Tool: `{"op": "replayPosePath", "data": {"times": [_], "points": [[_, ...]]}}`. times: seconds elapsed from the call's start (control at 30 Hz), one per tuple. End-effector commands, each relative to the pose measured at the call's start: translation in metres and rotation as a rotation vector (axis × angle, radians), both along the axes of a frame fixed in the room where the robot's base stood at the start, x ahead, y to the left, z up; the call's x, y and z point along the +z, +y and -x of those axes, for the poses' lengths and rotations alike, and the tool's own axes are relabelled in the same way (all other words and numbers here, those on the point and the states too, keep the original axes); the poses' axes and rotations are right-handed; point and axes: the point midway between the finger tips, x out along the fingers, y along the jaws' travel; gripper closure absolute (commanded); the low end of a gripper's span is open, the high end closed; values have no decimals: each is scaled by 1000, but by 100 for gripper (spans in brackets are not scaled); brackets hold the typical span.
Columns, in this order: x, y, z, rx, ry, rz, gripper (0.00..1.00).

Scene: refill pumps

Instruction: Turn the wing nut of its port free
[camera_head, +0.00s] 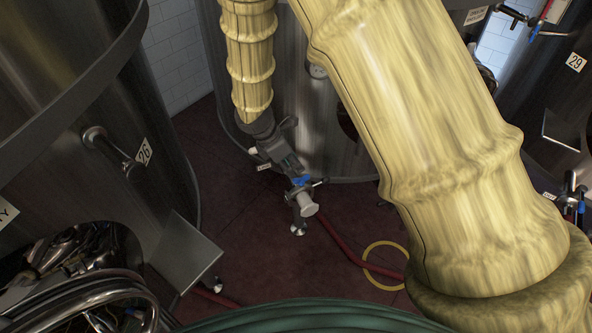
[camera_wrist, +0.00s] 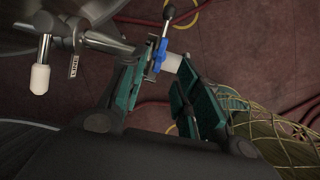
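The blue wing nut (camera_head: 302,181) is on the port fitting low on the tank in the middle of the head view. In the wrist view the blue wing nut (camera_wrist: 159,53) shows just past my left-hand finger, beside a pale cap (camera_wrist: 171,62). My gripper (camera_head: 288,164) points down at the fitting from above. In the wrist view its teal-padded fingers (camera_wrist: 163,80) are spread apart with nothing clamped between them. The wing nut lies near the gap at the fingertips. I cannot tell whether a finger touches it.
A steel pipe (camera_wrist: 105,42) with a tag (camera_wrist: 73,65) and a white-handled valve (camera_wrist: 40,78) is left of the fingers. A dark-knobbed lever (camera_wrist: 168,13) rises beyond the nut. A red hose (camera_head: 340,245) and yellow ring (camera_head: 371,281) lie on the floor. Tank 26 (camera_head: 100,190) stands left.

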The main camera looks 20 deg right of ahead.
Motion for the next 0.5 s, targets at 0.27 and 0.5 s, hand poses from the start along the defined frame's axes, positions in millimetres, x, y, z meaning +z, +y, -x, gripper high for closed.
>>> {"op": "replayPosePath", "data": {"times": [0.27, 0.5], "points": [[34, 14, 1, -1, -1, 0, 68], [42, 18, 3, 0, 0, 0, 68]]}}
